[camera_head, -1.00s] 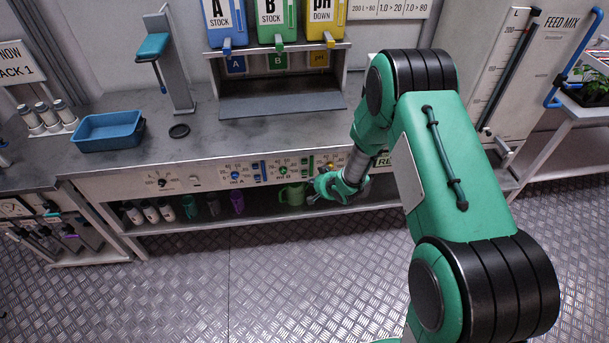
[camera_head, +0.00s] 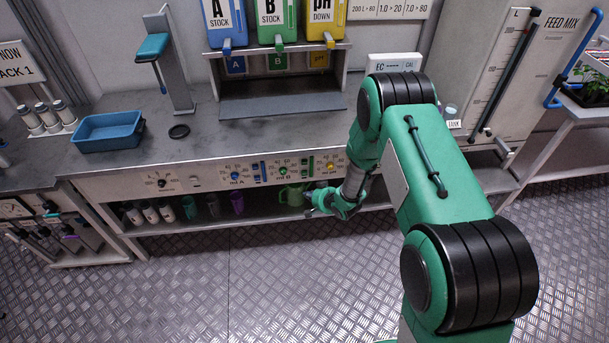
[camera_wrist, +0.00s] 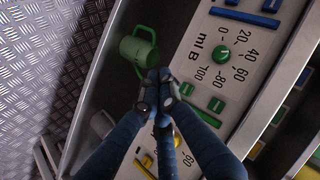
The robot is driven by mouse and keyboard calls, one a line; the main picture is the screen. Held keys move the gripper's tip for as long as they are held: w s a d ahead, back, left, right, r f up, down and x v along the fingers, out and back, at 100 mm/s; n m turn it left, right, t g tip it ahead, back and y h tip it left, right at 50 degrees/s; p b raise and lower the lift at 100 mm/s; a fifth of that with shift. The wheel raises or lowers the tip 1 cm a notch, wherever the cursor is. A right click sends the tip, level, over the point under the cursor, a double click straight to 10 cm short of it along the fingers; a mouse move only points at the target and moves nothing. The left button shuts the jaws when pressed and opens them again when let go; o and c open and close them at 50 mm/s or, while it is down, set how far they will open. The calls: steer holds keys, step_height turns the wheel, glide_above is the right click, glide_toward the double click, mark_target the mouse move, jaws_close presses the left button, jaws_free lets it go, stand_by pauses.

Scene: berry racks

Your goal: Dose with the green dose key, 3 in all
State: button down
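The small green dose key (camera_wrist: 216,104) sits on the ml B panel (camera_wrist: 190,76), between the green dial (camera_wrist: 222,53) and a longer green bar (camera_wrist: 205,117) in the wrist view. In the head view the green key (camera_head: 304,168) is small, right of the green B dial (camera_head: 283,170) on the bench front. My gripper (camera_wrist: 158,82) has its fingertips together with nothing visible between them. It is apart from the key, over the panel's lower edge. In the head view my gripper (camera_head: 309,204) is low, in front of the shelf under the panel.
A green jug (camera_wrist: 137,50) stands on the shelf close to my fingertips; it also shows in the head view (camera_head: 291,194). Blue keys (camera_head: 259,168) lie left of the green controls, and a yellow dial (camera_head: 330,167) lies right. The floor in front is clear.

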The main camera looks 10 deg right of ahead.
steer(key=w, duration=0.8)
steer(key=shift+w+b, duration=0.25)
steer(key=shift+b, duration=0.05)
steer(key=shift+w+p, duration=0.3)
steer(key=shift+w, duration=0.55)
stand_by(2.4)
steer(key=shift+s, duration=0.85)
stand_by(0.4)
steer(key=shift+s+p, duration=0.5)
steer(key=shift+s, duration=2)
steer(key=shift+r, duration=0.1)
